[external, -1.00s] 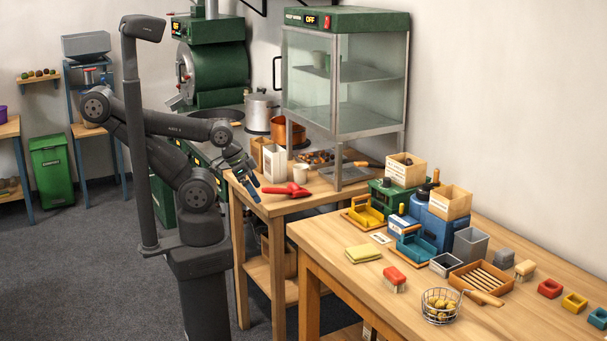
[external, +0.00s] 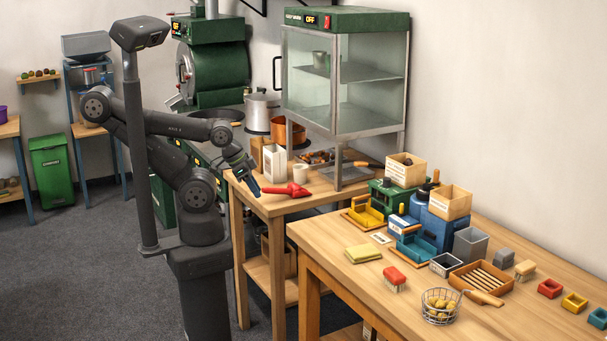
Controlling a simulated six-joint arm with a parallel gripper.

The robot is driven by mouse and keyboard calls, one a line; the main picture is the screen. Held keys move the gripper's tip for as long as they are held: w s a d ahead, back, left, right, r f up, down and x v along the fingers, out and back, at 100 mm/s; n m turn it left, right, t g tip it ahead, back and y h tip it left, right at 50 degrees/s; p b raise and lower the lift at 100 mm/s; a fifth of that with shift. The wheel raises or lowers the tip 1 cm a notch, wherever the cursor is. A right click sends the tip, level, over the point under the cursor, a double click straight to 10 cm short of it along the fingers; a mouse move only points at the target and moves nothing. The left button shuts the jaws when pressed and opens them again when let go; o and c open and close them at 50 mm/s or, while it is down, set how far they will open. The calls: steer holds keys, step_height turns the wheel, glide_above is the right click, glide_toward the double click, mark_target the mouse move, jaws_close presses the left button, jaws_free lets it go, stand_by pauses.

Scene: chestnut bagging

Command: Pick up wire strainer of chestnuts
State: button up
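Brown chestnuts (external: 318,157) lie in a shallow container under the glass cabinet, on the nearer wooden table's left neighbour. A dark handle with a wooden part (external: 365,164) sticks out to their right. The cabinet frame partly hides them, and I cannot tell whether the container is a wire strainer. A round wire basket (external: 440,318) with yellowish lumps stands at the front of the right table. My gripper (external: 253,190) hangs tilted downward at the left edge of the left table, left of the red scoop (external: 288,190) and well away from the basket. Its finger gap is too small to judge.
The glass cabinet (external: 345,20) stands over the chestnuts on metal legs. A white container (external: 274,163), a white cup (external: 300,171) and a copper pot (external: 288,131) stand nearby. A wooden slatted tray (external: 460,283) and brushes crowd the right table.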

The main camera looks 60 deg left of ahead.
steer(key=w+d+r+m+g+h, duration=0.1)
steer(key=w+d+r+m, duration=0.4)
steer(key=w+d+r, duration=0.65)
steer(key=w+d+r+m+g+h, duration=0.1)
steer(key=w+d+m, duration=0.15)
steer(key=d, duration=0.65)
steer(key=w+d+m, duration=0.2)
steer(key=w+d, duration=0.1)
steer(key=d, duration=0.6)
steer(key=s+d+f+m+g, duration=0.1)
steer(key=d+f+m, duration=0.2)
steer(key=d, duration=1.1)
steer(key=s+d+f+m+g, duration=0.1)
steer(key=d+f+m, duration=0.3)
steer(key=d, duration=0.9)
steer(key=shift+h, duration=0.4)
steer(key=shift+s+x, duration=0.1)
steer(key=shift+x, duration=4.35)
steer(key=shift+s+x, duration=0.15)
steer(key=shift+x, duration=4.3)
steer(key=shift+r, duration=0.1)
jaws_close()
